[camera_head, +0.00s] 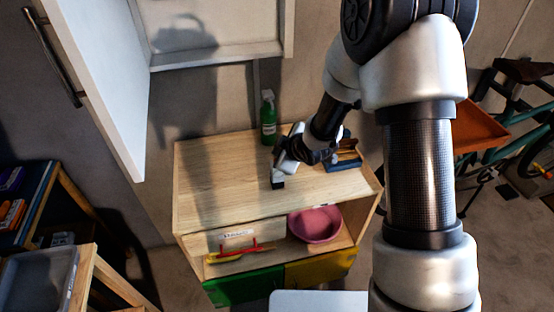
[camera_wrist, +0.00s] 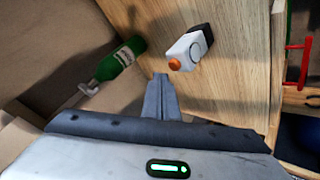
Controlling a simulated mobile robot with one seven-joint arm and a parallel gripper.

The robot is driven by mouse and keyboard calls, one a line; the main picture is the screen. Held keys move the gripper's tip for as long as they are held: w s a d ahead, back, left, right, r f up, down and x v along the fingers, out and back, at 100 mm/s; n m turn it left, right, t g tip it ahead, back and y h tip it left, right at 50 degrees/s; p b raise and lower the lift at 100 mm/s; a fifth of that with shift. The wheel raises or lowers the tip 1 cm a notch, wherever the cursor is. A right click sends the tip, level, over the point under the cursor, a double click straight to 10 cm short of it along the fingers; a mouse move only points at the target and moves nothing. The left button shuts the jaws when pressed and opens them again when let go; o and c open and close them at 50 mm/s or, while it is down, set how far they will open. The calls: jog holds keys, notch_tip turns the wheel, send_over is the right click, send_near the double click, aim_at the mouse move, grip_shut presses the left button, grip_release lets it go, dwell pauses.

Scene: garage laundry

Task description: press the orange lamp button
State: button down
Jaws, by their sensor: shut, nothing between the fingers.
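In the wrist view the lamp, a small white block (camera_wrist: 196,46) with a black end, is on the wooden cabinet top. Its round orange button (camera_wrist: 174,64) faces my gripper (camera_wrist: 161,82). The gripper's fingers are shut and empty; their tips appear just left of and below the button, with a small gap in the picture. In the head view the lamp (camera_head: 277,181) shows as a small white and black shape on the cabinet top, below my gripper (camera_head: 281,161). The button cannot be made out there.
A green bottle (camera_head: 268,118) stands behind the gripper, also in the wrist view (camera_wrist: 118,62). Blue objects (camera_head: 347,157) lie right of the gripper. The cabinet top (camera_head: 215,185) is clear on its left. An open white door (camera_head: 98,75) hangs at upper left. A pink bowl (camera_head: 315,225) is below.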

jog(key=shift+f, duration=0.1)
dwell(0.5)
jog(key=shift+f+b, duration=0.4)
jog(key=shift+b, duration=0.25)
jog(key=shift+f+b, duration=0.4)
jog(key=shift+b, duration=0.15)
dwell(0.4)
jog(key=shift+r, duration=0.15)
jog(key=shift+r+p, duration=0.5)
jog(key=shift+r, duration=0.25)
jog(key=shift+r, duration=0.1)
jog(key=shift+r+p, duration=2.05)
jog(key=shift+r, duration=0.85)
